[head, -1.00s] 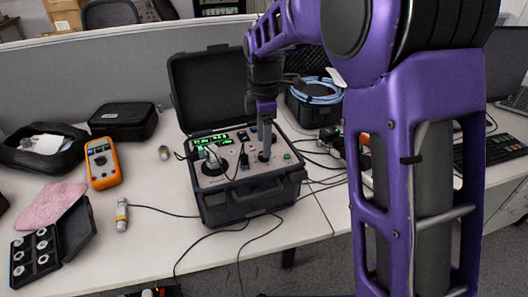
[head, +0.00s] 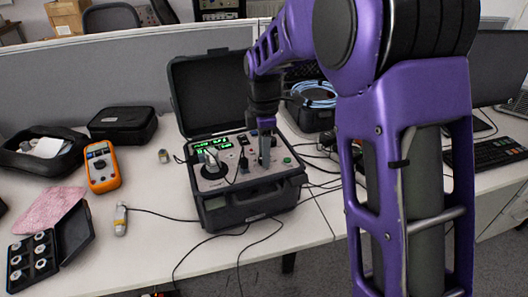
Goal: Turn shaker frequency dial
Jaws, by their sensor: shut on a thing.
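The shaker (head: 252,208) is a dark case with its lid open, standing on the white desk. Its panel has green lit displays (head: 212,147), a round platform at the left with a silver part on it, and a green button (head: 287,160) at the right. My gripper (head: 264,163) points down onto the right part of the panel, fingers shut at the spot of the frequency dial. The dial is mostly hidden behind the fingers, so I cannot see its angle.
An orange multimeter (head: 102,166), a black pouch (head: 123,122), an open black case (head: 42,148) and a box of round parts (head: 38,255) lie left of the shaker. A cabled sensor (head: 121,219) lies nearer. A box with blue cable (head: 312,108) stands behind right. Cables run over the front edge.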

